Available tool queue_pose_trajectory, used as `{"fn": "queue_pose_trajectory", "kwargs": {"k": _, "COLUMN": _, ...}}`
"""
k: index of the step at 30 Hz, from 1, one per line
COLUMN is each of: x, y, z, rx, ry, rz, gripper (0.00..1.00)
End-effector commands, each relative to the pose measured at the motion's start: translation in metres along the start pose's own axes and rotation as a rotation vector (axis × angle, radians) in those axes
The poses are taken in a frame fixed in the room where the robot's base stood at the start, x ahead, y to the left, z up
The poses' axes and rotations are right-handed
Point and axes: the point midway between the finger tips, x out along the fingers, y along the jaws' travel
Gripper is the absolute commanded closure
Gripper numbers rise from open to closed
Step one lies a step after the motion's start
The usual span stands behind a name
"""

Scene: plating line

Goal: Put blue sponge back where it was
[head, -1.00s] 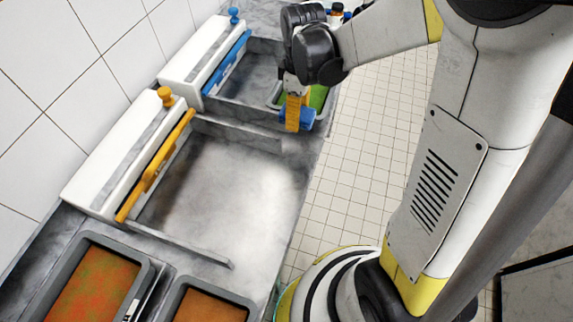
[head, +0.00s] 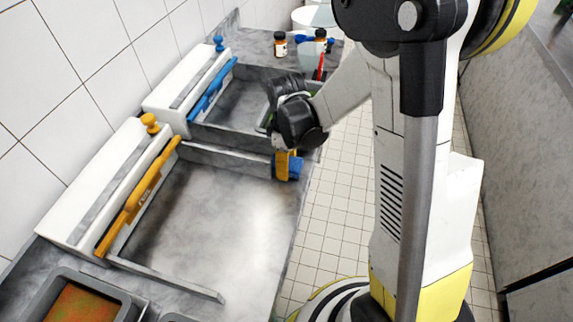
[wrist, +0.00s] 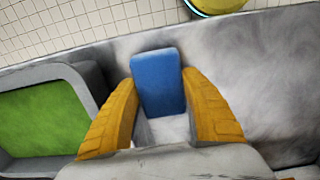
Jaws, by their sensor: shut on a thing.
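The blue sponge (wrist: 158,82) is a small block between the two yellow fingers of my gripper (wrist: 160,100) in the wrist view. My gripper is shut on it. In the head view, the blue sponge (head: 295,168) shows just right of a yellow finger of my gripper (head: 285,165). It is close to the counter's right edge, by the low divider between the two bays. I cannot tell whether it touches the counter.
A grey tray with a green filling (wrist: 40,118) stands left of the sponge in the wrist view. Yellow-handled (head: 140,200) and blue-handled (head: 212,88) units line the wall. Bottles (head: 280,44) stand at the back. The near bay (head: 215,215) is clear.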

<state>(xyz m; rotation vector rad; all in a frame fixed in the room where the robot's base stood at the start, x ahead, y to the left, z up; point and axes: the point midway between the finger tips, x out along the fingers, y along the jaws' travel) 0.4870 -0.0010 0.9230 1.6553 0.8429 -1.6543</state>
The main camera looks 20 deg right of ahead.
Motion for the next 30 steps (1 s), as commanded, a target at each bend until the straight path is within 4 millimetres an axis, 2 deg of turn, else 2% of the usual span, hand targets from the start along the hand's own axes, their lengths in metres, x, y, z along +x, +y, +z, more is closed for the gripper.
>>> {"fn": "queue_pose_trajectory", "kwargs": {"k": 3, "x": 0.004, "y": 0.000, "z": 0.000, "rx": 0.000, "ry": 0.000, "rz": 0.000, "gripper": 0.72}}
{"fn": "queue_pose_trajectory", "kwargs": {"k": 4, "x": 0.004, "y": 0.000, "z": 0.000, "rx": 0.000, "ry": 0.000, "rz": 0.000, "gripper": 0.45}}
{"fn": "queue_pose_trajectory", "kwargs": {"k": 6, "x": 0.003, "y": 0.000, "z": 0.000, "rx": 0.000, "ry": 0.000, "rz": 0.000, "gripper": 0.27}}
{"fn": "queue_pose_trajectory", "kwargs": {"k": 14, "x": 0.002, "y": 0.000, "z": 0.000, "rx": 0.000, "ry": 0.000, "rz": 0.000, "gripper": 0.27}}
{"fn": "queue_pose_trajectory", "kwargs": {"k": 18, "x": -0.005, "y": 0.000, "z": 0.000, "rx": 0.000, "ry": 0.000, "rz": 0.000, "gripper": 0.27}}
{"fn": "queue_pose_trajectory", "kwargs": {"k": 20, "x": -0.015, "y": 0.000, "z": 0.000, "rx": 0.000, "ry": 0.000, "rz": 0.000, "gripper": 0.27}}
{"fn": "queue_pose_trajectory", "kwargs": {"k": 30, "x": -0.091, "y": 0.000, "z": 0.000, "rx": 0.000, "ry": 0.000, "rz": 0.000, "gripper": 0.27}}
